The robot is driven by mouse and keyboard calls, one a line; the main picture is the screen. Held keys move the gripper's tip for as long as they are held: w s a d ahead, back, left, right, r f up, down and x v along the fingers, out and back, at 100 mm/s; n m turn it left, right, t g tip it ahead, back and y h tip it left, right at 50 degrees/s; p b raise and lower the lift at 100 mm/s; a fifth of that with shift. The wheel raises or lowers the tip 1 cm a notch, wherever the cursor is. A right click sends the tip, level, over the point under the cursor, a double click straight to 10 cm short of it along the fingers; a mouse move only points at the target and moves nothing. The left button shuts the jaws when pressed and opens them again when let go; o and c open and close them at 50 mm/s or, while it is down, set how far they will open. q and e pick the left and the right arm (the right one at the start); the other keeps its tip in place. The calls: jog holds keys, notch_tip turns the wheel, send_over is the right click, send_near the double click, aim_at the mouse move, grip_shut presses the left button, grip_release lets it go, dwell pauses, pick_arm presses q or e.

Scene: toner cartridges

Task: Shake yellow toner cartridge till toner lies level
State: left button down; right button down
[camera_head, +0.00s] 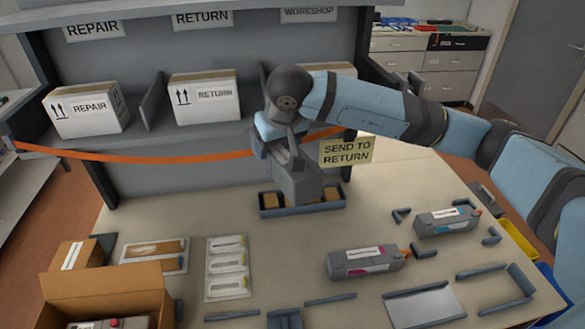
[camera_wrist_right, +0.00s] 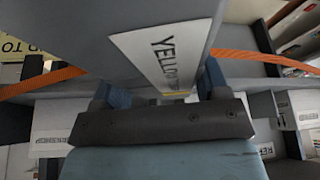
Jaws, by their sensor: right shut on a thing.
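My right gripper (camera_head: 285,152) is in the middle of the head view, pointing down. It is shut on the yellow toner cartridge (camera_head: 298,184), a grey block. In the right wrist view, the cartridge (camera_wrist_right: 110,30) fills the top between the fingers of the right gripper (camera_wrist_right: 155,95), and its white label reads "YELLO", the rest being cut off. In the head view the cartridge stands in front of or over a dark tray (camera_head: 302,211) with brown pads. I cannot tell whether it touches the tray. The toner inside is not visible. My left gripper is not in view.
A magenta-marked cartridge (camera_head: 365,262) and a cyan-marked cartridge (camera_head: 446,220) lie at right. An open carton (camera_head: 105,290) stands front left. An orange strap (camera_head: 190,157) crosses the shelf front, by a "SEND TO RETURN" sign (camera_head: 346,151).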

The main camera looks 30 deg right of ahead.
aim_at(287, 160)
jog(key=s, duration=0.5)
jog(key=shift+s+a+f, duration=0.15)
jog(key=shift+s+a, duration=0.05)
jog(key=shift+s, duration=0.1)
jog(key=shift+s+d, duration=0.1)
jog(key=shift+d, duration=0.05)
